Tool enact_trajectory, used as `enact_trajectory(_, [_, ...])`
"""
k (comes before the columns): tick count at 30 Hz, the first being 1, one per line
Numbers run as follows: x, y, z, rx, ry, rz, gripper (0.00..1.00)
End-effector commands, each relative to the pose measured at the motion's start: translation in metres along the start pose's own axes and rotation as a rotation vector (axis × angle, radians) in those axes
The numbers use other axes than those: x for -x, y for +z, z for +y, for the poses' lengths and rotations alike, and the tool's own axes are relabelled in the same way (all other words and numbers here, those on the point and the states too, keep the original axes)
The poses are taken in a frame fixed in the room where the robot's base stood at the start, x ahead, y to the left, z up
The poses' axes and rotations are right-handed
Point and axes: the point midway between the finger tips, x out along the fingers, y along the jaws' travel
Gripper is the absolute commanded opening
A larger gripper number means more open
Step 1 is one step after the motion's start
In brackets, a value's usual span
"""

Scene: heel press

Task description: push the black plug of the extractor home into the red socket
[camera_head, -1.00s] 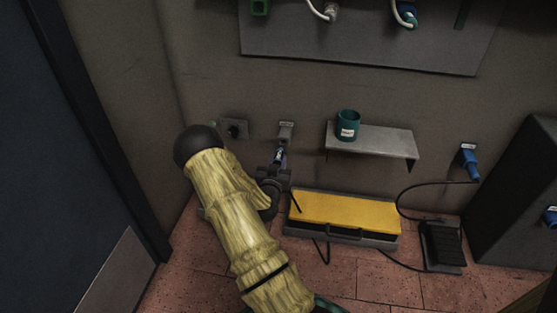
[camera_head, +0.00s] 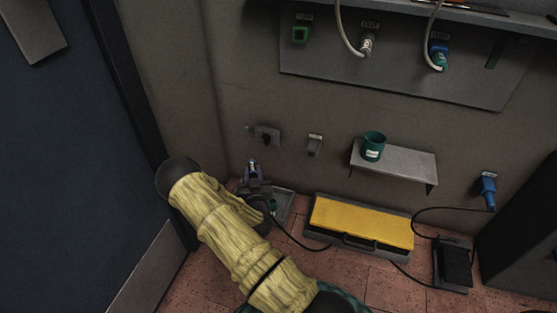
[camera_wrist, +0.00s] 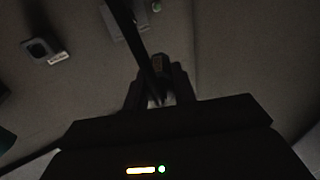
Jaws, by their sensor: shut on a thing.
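My gripper (camera_head: 253,178) is low in front of the wall, left of the yellow-topped box, with my forearm reaching in from below. In the wrist view my gripper (camera_wrist: 158,88) is shut on a dark plug (camera_wrist: 158,65), whose end shows between the fingers. The plug appears black, but the light is dim. A black cable (camera_wrist: 144,45) crosses in front of it. The plug is apart from the wall fittings. I cannot make out a red socket in either view.
A dark wall fitting (camera_head: 266,137) and a labelled grey holder (camera_head: 315,146) are above my gripper. A shelf (camera_head: 400,162) bears a teal mug (camera_head: 373,147). The yellow-topped box (camera_head: 362,222), a black pedal (camera_head: 453,264) and a blue plug (camera_head: 488,190) are to the right. A door is left.

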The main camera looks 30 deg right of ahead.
Motion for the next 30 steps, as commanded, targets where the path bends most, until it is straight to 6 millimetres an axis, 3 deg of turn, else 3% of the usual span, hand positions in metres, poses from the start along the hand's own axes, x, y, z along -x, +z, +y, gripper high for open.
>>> enact_trajectory(1, [0.006, -0.016, -0.018, 0.003, -0.049, -0.002, 0.0])
enact_trajectory(6, [0.029, -0.032, -0.068, -0.003, -0.197, -0.006, 0.0])
enact_trajectory(12, [0.058, -0.046, -0.113, -0.01, -0.347, -0.013, 0.0])
enact_trajectory(18, [0.069, -0.046, -0.128, -0.015, -0.4, -0.016, 0.0])
enact_trajectory(30, [0.068, -0.045, -0.127, -0.016, -0.398, -0.015, 0.0])
